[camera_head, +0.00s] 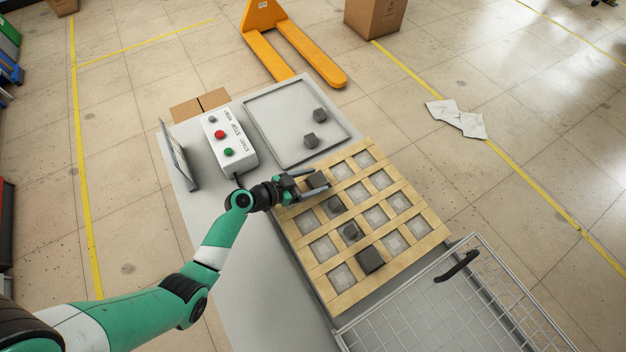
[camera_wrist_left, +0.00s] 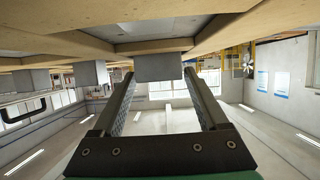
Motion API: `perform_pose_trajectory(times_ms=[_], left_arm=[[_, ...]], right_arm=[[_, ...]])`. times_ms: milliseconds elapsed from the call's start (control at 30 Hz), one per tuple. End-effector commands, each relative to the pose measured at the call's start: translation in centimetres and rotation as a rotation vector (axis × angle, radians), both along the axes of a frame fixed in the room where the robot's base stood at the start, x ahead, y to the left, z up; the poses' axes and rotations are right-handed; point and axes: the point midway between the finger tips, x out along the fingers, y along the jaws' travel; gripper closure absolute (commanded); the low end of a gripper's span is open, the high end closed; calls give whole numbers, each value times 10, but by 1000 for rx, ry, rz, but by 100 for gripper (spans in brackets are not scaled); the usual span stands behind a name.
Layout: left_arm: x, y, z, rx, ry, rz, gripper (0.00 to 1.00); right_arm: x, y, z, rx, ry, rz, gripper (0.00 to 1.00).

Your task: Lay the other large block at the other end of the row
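My left gripper (camera_head: 313,182) is at the far end of the row on the wooden grid (camera_head: 331,285). Its fingers lie against both sides of a large dark grey block (camera_head: 317,180), also between the fingertips in the left wrist view (camera_wrist_left: 158,67). The block is at the grid's surface there. Two smaller grey blocks (camera_head: 335,204) (camera_head: 351,232) stand in the same row, nearer the front. The other large block (camera_head: 370,260) sits at the row's near end. My right gripper is not in view.
A grey tray (camera_head: 273,138) behind the grid holds two small dark blocks. A control box (camera_head: 229,141) with coloured buttons and a tilted panel (camera_head: 178,156) stand to the left. A wire mesh guard with a black handle (camera_head: 457,266) lies at the front right.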

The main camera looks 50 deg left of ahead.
Motion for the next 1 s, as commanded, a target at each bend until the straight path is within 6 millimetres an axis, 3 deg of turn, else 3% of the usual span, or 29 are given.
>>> perform_pose_trajectory(times_ms=[67,433,567,700,800,1000], left_arm=[[0,0,0,0,0,0,8],[0,0,6,0,0,0,8],[-19,5,13,0,0,3,8],[-53,13,27,0,-1,6,8],[-74,18,46,-5,4,5,8],[-96,23,53,-3,5,-2,8]], right_arm=[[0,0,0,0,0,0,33],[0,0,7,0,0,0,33],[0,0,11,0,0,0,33],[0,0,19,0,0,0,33],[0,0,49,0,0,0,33],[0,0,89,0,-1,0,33]])
